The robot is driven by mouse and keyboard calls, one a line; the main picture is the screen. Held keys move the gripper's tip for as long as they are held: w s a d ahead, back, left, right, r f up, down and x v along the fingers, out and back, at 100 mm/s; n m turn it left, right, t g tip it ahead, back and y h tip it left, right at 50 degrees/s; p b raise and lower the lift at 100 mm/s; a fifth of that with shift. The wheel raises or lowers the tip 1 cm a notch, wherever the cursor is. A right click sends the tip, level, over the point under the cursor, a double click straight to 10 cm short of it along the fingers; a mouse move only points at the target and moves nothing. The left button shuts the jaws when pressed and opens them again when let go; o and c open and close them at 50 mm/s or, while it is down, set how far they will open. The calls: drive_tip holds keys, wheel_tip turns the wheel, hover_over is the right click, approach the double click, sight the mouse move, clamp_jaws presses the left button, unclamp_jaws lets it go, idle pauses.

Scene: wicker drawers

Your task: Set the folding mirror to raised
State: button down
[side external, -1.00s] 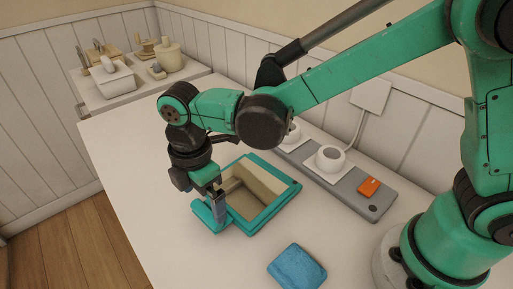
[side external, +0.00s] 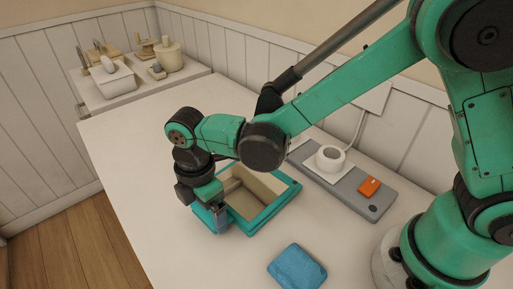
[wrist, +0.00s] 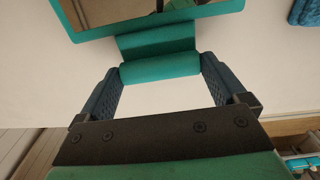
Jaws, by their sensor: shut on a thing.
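The folding mirror (side external: 278,212) has a teal frame and lies low on the white table, reflecting the room; I cannot tell its exact tilt. Its frame also shows at the top of the wrist view (wrist: 215,10). A teal rounded bar (wrist: 160,67) sits at the mirror's near edge, joined to it by a teal piece. My gripper (side external: 217,225) is at the mirror's left front edge. In the wrist view my gripper (wrist: 161,72) has its two fingers against the ends of the bar, shut on it. The fingers hide part of the frame's corner in the side view.
A blue folded cloth or pad (side external: 297,268) lies in front of the mirror. A grey power strip (side external: 340,186) with a white round plug (side external: 331,158) and an orange switch (side external: 369,187) lies behind it. Free table is at the left. A side cabinet (side external: 140,90) holds several small items.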

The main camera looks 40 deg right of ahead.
drive_tip(key=shift+r, duration=0.15)
drive_tip(key=shift+d+r+y, duration=0.15)
drive_tip(key=shift+r+y, duration=0.25)
drive_tip(key=shift+r, duration=0.1)
drive_tip(key=d+r+y, duration=0.6)
drive_tip(key=d+r, duration=0.4)
drive_tip(key=r, duration=0.1)
drive_tip(key=shift+w+d+r+g+y, duration=0.15)
drive_tip(key=shift+w+d+g+y, duration=0.15)
drive_tip(key=shift+w, duration=0.15)
idle(0.9)
